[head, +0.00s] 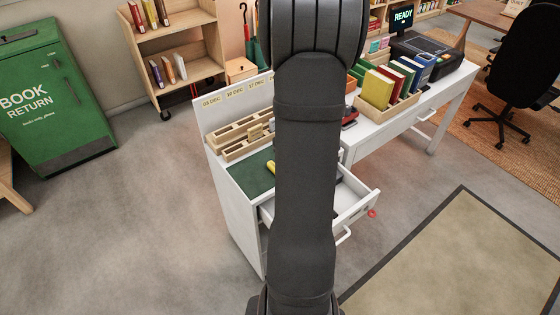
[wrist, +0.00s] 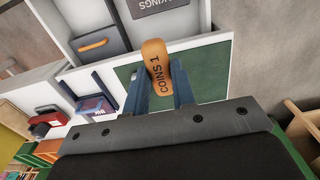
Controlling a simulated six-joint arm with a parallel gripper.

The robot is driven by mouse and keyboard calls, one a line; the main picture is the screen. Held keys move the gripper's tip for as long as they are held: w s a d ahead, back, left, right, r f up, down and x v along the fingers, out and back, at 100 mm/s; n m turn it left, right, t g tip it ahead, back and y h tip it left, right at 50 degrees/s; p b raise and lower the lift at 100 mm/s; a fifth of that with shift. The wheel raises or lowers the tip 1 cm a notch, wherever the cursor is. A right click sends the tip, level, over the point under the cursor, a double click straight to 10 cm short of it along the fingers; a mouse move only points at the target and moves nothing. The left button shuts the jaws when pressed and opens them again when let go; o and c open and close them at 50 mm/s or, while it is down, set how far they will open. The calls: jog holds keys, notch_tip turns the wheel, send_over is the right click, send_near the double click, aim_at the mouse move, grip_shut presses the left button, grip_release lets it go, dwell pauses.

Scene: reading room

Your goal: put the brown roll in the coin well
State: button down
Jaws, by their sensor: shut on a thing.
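In the wrist view, my gripper (wrist: 160,88) is shut on an orange-brown roll (wrist: 156,58) marked "COINS 1". The roll sticks out past the fingertips, with the green mat (wrist: 207,72) behind it. The open white drawer lies beyond, at the top. In it is a dark grey box or compartment (wrist: 82,20) with an orange bar across it, and a dark plate (wrist: 150,8) whose lettering is cut off. I cannot tell which part is the coin well. In the head view, my arm hides the gripper and roll; the open drawer (head: 356,203) partly shows.
The white desk (head: 236,205) carries a wooden slotted rack (head: 232,138) and a crate of coloured books (head: 388,108). In the wrist view, a blue-framed item (wrist: 95,106) and a red item (wrist: 48,115) lie left of my gripper. A green book-return bin (head: 55,100) stands far left.

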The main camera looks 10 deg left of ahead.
jog(key=w+d+f, duration=0.3)
jog(key=d+f, duration=0.4)
jog(key=d, duration=0.3)
jog(key=w+d+f, duration=0.2)
jog(key=d+f, duration=0.5)
jog(key=d, duration=0.2)
jog(key=shift+f, duration=3.7)
jog(key=c, duration=1.1)
grip_release()
jog(key=shift+r, duration=0.1)
notch_tip(320, 180, up, 17)
jog(key=shift+r, duration=0.1)
